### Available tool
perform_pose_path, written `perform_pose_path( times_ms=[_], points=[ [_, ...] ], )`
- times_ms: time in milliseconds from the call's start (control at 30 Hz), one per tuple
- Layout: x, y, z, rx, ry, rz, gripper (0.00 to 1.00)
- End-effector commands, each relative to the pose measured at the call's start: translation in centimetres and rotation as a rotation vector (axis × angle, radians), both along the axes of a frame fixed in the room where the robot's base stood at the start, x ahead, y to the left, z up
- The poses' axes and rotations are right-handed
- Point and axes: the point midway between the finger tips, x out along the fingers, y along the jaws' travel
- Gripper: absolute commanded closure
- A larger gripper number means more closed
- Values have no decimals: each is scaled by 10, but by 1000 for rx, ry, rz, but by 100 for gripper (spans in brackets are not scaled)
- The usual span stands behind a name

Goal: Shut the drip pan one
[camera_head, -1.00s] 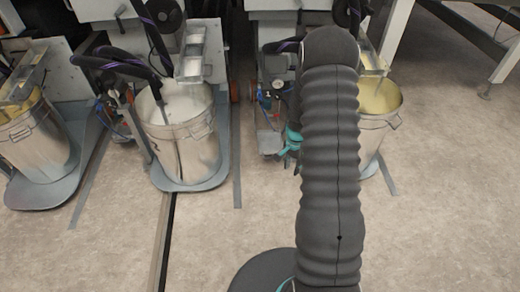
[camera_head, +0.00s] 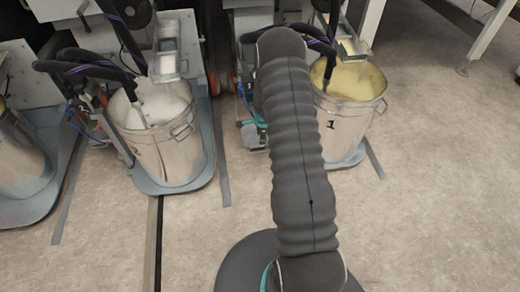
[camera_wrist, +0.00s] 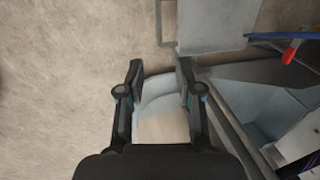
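The bucket marked 1 (camera_head: 340,118) stands at the right in the head view, holding yellowish liquid. A small metal trough (camera_head: 352,46) hangs above its rim; I cannot tell for sure whether this is drip pan one. My gripper shows in the wrist view (camera_wrist: 160,78) with its fingers apart and nothing held between them. A pale, rounded surface lies behind the fingers. A flat grey panel (camera_wrist: 215,25) with a thin wire handle (camera_wrist: 166,28) is ahead of the fingertips. In the head view my arm hides most of the gripper.
Bucket 2 (camera_head: 170,155) with white liquid stands on a grey base at the left; another bucket (camera_head: 20,160) is at the far left edge. A red-handled valve (camera_wrist: 290,52) is at the right of the wrist view. The floor in front is free.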

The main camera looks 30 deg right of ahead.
Motion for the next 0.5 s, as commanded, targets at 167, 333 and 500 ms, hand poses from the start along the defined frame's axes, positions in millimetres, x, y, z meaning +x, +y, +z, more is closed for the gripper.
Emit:
perform_pose_path(
  times_ms=[167, 333, 500],
  points=[
    [4, -2, -34, 2, 5, -1, 65],
    [10, -5, -63, 1, 4, -1, 65],
    [15, -6, -89, 0, 3, -1, 65]
  ],
)
